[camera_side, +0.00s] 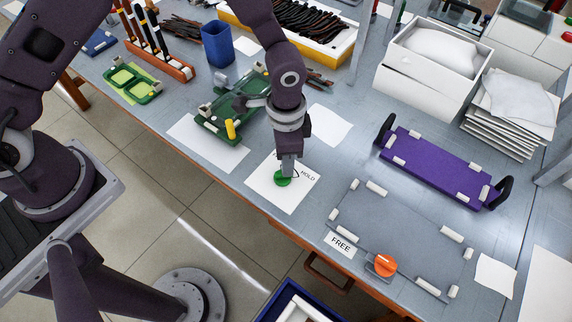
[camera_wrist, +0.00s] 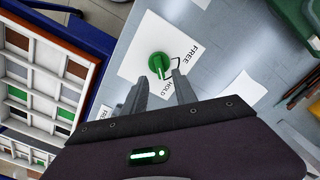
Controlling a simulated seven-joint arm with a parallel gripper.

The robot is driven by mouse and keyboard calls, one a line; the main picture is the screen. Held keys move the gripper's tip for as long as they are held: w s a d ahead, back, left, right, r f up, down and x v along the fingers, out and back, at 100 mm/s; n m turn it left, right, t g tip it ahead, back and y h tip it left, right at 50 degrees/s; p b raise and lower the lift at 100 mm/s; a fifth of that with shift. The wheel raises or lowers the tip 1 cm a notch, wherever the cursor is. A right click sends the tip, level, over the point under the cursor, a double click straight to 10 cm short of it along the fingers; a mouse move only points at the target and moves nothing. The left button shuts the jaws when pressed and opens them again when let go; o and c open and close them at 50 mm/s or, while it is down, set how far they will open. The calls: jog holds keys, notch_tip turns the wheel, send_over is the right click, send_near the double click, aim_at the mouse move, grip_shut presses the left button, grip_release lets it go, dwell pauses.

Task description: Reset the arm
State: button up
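My gripper (camera_side: 288,170) points down over a white sheet (camera_side: 266,200) at the bench's front edge. A round green knob (camera_side: 282,180) sits on this sheet, just by the fingertips in the side view. In the wrist view the two fingers of my gripper (camera_wrist: 161,74) stand apart with nothing held. The green knob (camera_wrist: 159,65) with its raised ridge lies beyond the tips, between their lines. The sheet carries the words FREE and HOLD. I cannot tell whether the fingertips touch the knob.
A green fixture (camera_side: 240,105) with a yellow post stands behind and left of my gripper. An orange knob (camera_side: 385,265) by a FREE label, a purple tray (camera_side: 440,165) and a white bin (camera_side: 432,65) lie to the right. A blue cup (camera_side: 218,44) stands at the back.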

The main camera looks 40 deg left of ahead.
jog(key=shift+r, duration=1.35)
jog(key=shift+a+r, duration=0.1)
jog(key=shift+r, duration=0.2)
jog(key=s+a+r+n+t, duration=0.15)
jog(key=a+r, duration=0.35)
jog(key=r, duration=0.5)
jog(key=s+a+r+n+t, duration=0.1)
jog(key=s+a+r+n, duration=0.3)
jog(key=r, duration=0.6)
jog(key=s+a+r+n+t, duration=0.1)
jog(key=s+a+r+n, duration=0.1)
jog(key=s, duration=0.4)
jog(key=s+a+r+n+t, duration=0.1)
jog(key=s+a+r+t, duration=0.1)
jog(key=s+a+r, duration=0.3)
jog(key=shift+s+a+n, duration=0.15)
jog(key=shift+s+n, duration=0.2)
jog(key=shift+s, duration=0.8)
jog(key=shift+r, duration=0.1)
